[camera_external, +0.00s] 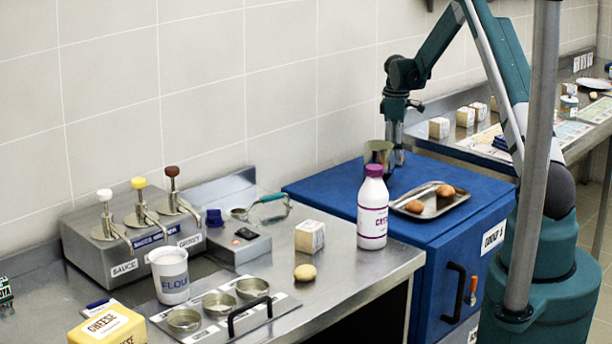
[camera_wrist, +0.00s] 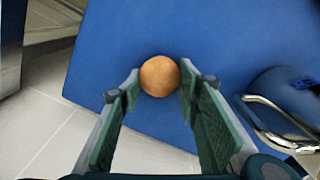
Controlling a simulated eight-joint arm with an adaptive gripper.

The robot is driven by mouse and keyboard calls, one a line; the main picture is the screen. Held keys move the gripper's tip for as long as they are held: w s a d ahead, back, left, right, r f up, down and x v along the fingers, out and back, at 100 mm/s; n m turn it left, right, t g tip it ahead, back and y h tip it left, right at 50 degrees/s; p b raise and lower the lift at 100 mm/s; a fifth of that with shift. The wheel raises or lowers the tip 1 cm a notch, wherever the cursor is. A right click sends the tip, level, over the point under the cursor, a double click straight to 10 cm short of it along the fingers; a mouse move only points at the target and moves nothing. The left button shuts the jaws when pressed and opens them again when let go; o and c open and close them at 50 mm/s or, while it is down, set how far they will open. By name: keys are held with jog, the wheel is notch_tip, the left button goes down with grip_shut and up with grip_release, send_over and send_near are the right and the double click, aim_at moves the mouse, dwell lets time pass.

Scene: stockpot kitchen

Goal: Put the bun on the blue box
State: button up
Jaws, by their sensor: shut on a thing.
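My gripper (camera_external: 397,157) points down over the back part of the blue box (camera_external: 326,188), behind the metal mug and the tray. In the wrist view my gripper (camera_wrist: 161,82) is shut on a round brown bun (camera_wrist: 160,70), held between its fingertips. The blue top of the box (camera_wrist: 225,30) lies below the bun. I cannot tell whether the bun touches it. In the external view the held bun cannot be made out.
A metal mug (camera_external: 378,152) stands close by my gripper; it also shows in the wrist view (camera_wrist: 285,92). A white bottle (camera_external: 373,210) stands in front of it. A pale round item (camera_external: 305,272) lies on the steel counter to the left. The box's left back area is clear.

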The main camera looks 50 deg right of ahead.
jog(key=shift+f, duration=0.1)
jog(key=o, duration=0.4)
jog(key=shift+f, duration=0.1)
jog(key=o, duration=0.5)
jog(key=shift+c, duration=0.2)
jog(key=shift+r, duration=0.2)
notch_tip(320, 180, up, 12)
jog(key=shift+p, duration=0.4)
jog(key=shift+a+r, duration=0.1)
